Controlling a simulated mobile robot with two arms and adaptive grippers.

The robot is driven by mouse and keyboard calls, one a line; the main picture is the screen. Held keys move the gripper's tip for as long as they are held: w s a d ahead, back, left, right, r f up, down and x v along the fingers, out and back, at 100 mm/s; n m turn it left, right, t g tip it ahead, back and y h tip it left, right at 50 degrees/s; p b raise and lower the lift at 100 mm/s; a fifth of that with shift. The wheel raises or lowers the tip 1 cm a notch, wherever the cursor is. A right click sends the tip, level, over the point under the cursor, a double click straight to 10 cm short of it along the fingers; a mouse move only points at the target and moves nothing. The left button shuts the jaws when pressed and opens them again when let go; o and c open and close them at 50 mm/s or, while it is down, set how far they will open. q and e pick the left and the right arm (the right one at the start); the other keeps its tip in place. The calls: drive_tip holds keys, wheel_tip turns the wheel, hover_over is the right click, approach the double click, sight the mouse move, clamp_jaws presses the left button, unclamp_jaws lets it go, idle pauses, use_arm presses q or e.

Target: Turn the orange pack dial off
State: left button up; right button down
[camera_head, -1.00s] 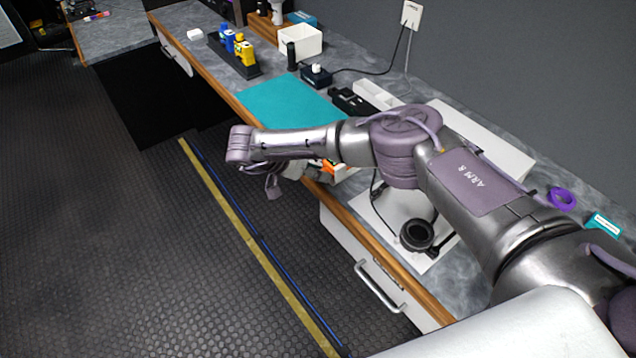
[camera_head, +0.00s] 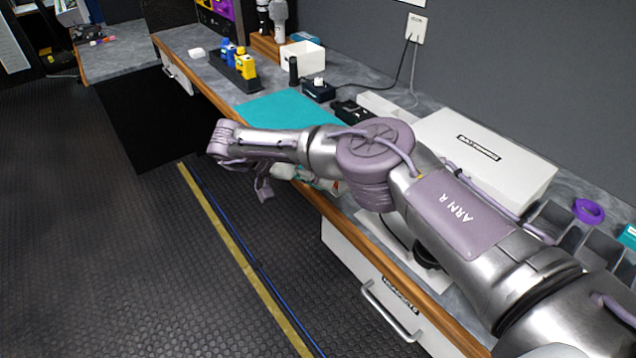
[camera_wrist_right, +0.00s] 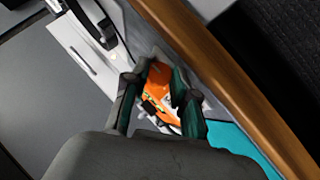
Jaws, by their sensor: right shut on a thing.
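The orange pack (camera_wrist_right: 158,80) shows in the right wrist view, between the two dark fingers of my right gripper (camera_wrist_right: 157,92). The gripper is shut on it. The fingers cover its sides, and I cannot make out the dial or its setting. White and dark markings show on the pack's lower part. In the head view my right gripper (camera_head: 264,184) hangs at the bench's front edge, partly hidden by my wrist, and the orange pack cannot be made out there. My left gripper is not in view.
The grey bench (camera_head: 190,40) has a wooden front edge. A teal mat (camera_head: 285,108), a white bin (camera_head: 302,57), yellow and blue items in a dark rack (camera_head: 243,80) and a white case (camera_head: 485,150) stand on it. A drawer handle (camera_head: 390,312) sticks out below. The floor in front is clear.

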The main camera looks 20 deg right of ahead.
drive_tip(key=c, duration=0.9)
unclamp_jaws()
